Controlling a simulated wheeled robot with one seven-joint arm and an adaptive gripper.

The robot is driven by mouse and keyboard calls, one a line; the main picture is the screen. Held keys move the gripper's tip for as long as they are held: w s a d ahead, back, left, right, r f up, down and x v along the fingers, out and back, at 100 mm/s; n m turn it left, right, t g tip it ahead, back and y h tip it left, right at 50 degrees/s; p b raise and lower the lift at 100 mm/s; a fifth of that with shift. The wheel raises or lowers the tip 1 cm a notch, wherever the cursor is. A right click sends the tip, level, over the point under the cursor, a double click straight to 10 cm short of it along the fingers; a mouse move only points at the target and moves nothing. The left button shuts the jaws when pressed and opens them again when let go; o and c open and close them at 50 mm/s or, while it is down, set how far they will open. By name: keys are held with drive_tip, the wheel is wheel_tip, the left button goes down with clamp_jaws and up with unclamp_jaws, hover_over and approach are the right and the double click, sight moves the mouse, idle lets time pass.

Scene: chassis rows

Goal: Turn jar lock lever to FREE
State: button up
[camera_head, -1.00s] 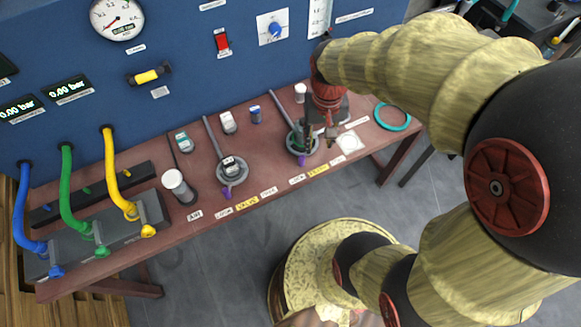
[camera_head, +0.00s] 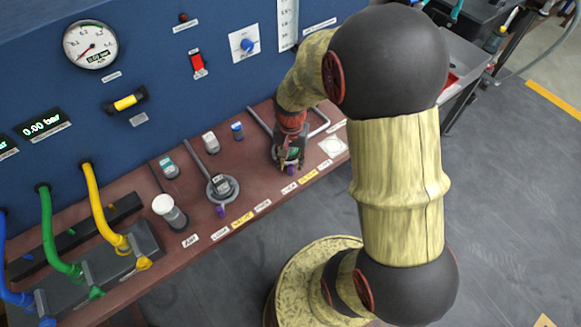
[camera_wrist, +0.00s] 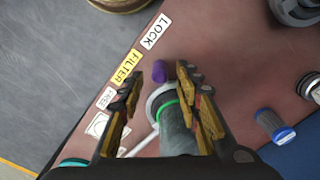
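The filter jar (camera_wrist: 178,128), a grey-green cylinder with a bright green band, stands in a pale ring on the bench. A short purple lever (camera_wrist: 158,71) sticks out of the ring, towards the LOCK label (camera_wrist: 155,31). The FILTER label (camera_wrist: 127,66) and FREE label (camera_wrist: 105,98) run down to the left. My gripper (camera_wrist: 162,76) is open, one finger on each side of the jar and lever. I cannot tell whether either finger touches them. In the head view my gripper (camera_head: 289,160) covers most of this jar; the purple lever (camera_head: 291,171) shows below it.
A white-capped cylinder (camera_head: 170,210), a blue-capped vial (camera_head: 237,131) and hoses (camera_head: 105,213) are further off. The blue panel (camera_head: 160,65) rises behind the bench.

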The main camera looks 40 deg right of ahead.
drive_tip(key=shift+f, duration=1.2)
drive_tip(key=shift+c, duration=1.1)
clamp_jaws()
